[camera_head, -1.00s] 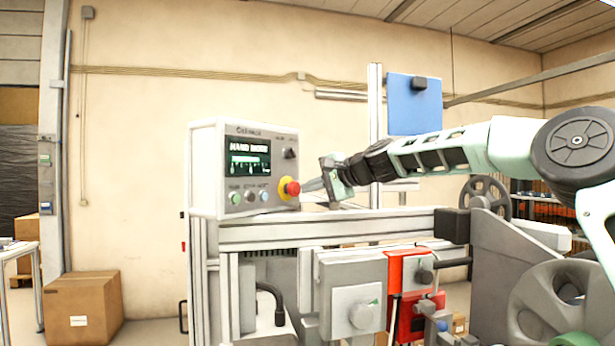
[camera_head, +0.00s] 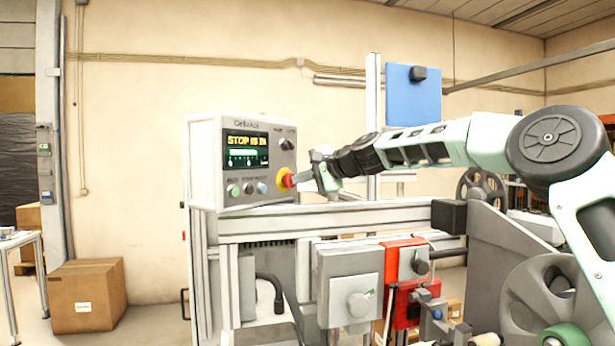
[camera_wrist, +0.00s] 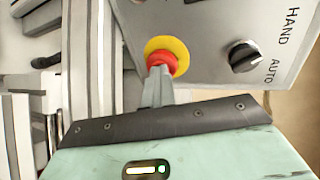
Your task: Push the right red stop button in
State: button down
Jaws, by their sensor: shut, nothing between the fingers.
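The red stop button (camera_head: 287,180) with its yellow collar sits at the lower right of the grey control box (camera_head: 207,165) in the head view. The box's display (camera_head: 246,149) reads "STOP IS IN". My gripper (camera_head: 297,178) is shut and empty, with its fingertips at the front of the button, apparently touching it. In the wrist view the red button (camera_wrist: 161,59) shows inside the yellow collar (camera_wrist: 178,46), and the shut fingers (camera_wrist: 159,75) cover its lower part.
A black HAND/AUTO knob (camera_wrist: 244,56) is on the same panel. Small round buttons (camera_head: 247,188) sit left of the stop button. Below the box are a metal frame rail (camera_head: 320,222) and a red block (camera_head: 402,258). A cardboard box (camera_head: 88,296) stands on the floor at left.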

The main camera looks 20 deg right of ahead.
jog(key=shift+a+r, duration=0.15)
jog(key=shift+s+d+b, duration=0.25)
jog(key=shift+d+b, duration=0.05)
jog(key=shift+b, duration=0.3)
jog(key=b+v, duration=0.8)
jog(key=v, duration=0.8)
jog(key=shift+s+d, duration=0.3)
jog(key=shift+d, duration=0.05)
